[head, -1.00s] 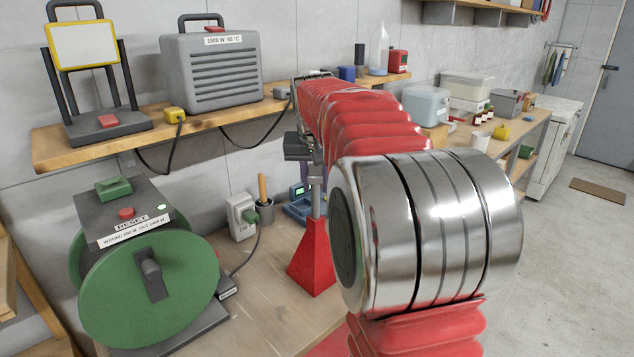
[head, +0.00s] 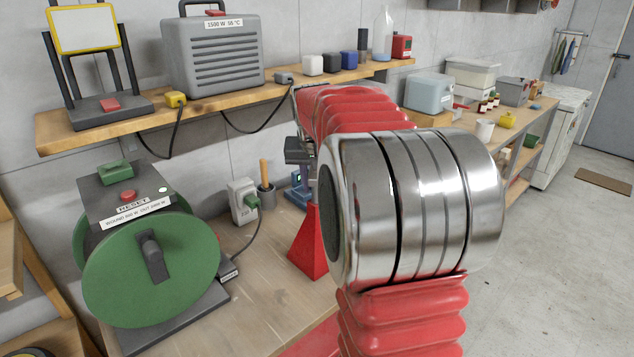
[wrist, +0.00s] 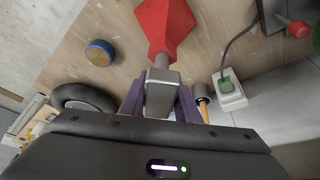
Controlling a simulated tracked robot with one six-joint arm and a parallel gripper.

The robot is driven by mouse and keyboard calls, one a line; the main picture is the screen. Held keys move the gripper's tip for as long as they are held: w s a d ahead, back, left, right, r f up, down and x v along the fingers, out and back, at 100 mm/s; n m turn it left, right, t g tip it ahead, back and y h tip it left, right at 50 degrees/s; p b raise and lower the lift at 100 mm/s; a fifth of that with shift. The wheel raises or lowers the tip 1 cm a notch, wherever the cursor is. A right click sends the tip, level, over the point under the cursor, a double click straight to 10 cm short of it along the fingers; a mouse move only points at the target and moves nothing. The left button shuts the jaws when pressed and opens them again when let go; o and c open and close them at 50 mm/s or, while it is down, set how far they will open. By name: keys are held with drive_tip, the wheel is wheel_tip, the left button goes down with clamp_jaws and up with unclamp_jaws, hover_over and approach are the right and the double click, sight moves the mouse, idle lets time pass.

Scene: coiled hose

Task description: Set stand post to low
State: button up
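The stand has a red pyramid base (head: 308,248) on the bench, with a short grey post above it. In the wrist view the red base (wrist: 165,22), the post (wrist: 162,61) and the grey block (wrist: 162,95) line up. My gripper (wrist: 162,85) has its purple fingers close against both sides of the block and appears shut on it.
A shelf (head: 225,103) with a heater (head: 212,62) runs above.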

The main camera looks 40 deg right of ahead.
drive_tip(key=o, duration=0.4)
drive_tip(key=v, duration=1.3)
drive_tip(key=shift+s+a+r, duration=0.1)
drive_tip(key=shift+a+r, duration=0.1)
drive_tip(key=shift+r, duration=0.1)
